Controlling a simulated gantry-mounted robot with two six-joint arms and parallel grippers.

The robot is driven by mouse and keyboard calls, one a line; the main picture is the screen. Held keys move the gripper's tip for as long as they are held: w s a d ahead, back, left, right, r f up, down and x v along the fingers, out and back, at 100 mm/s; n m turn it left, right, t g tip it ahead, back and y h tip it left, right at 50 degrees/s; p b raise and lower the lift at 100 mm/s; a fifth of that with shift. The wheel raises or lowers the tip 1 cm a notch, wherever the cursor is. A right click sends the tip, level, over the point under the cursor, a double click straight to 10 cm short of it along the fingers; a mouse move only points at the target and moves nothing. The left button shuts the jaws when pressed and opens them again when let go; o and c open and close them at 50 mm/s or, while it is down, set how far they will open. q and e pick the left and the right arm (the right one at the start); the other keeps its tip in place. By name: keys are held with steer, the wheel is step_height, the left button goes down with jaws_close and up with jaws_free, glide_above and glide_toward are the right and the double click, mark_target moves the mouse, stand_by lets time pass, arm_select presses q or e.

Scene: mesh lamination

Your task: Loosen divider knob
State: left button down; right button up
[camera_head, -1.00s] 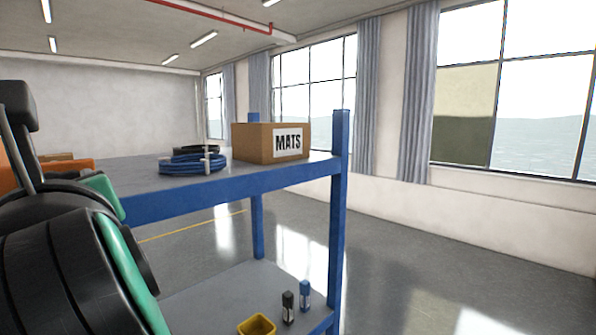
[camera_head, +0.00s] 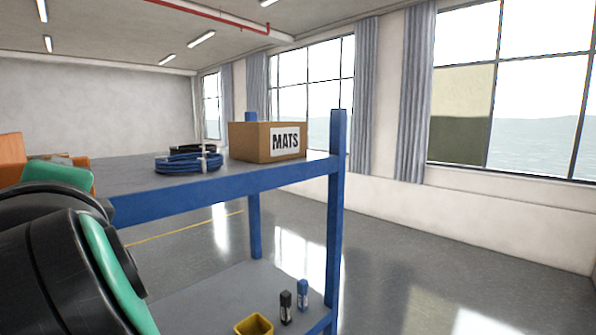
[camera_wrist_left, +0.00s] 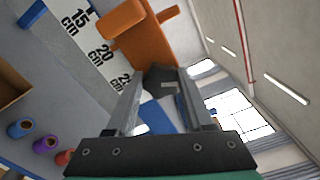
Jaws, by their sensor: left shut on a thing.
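In the left wrist view, a dark, faceted knob (camera_wrist_left: 160,79) sits at the ends of my left gripper's fingers (camera_wrist_left: 157,92), against an orange block-like part (camera_wrist_left: 152,40). The two fingers are shut on the knob from either side. The fingers partly cover the knob, and any gap beneath it cannot be told. In the head view only my left arm shows at the lower left; its gripper is out of frame there. An orange piece (camera_head: 11,160) shows at that view's left edge. My right gripper is in neither view.
A blue-framed shelf (camera_head: 225,193) holds a MATS box (camera_head: 250,142) and a coiled blue cable (camera_head: 187,166). A yellow bin (camera_head: 254,325) and two small bottles stand on its lower level. The wrist view shows a centimetre scale (camera_wrist_left: 92,48) and several coloured rolls (camera_wrist_left: 45,145).

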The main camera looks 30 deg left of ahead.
arm_select(q)
steer(key=shift+f+n, duration=0.15)
steer(key=shift+n, duration=2.15)
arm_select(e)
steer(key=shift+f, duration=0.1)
arm_select(q)
steer(key=shift+c, duration=1.4)
jaws_free()
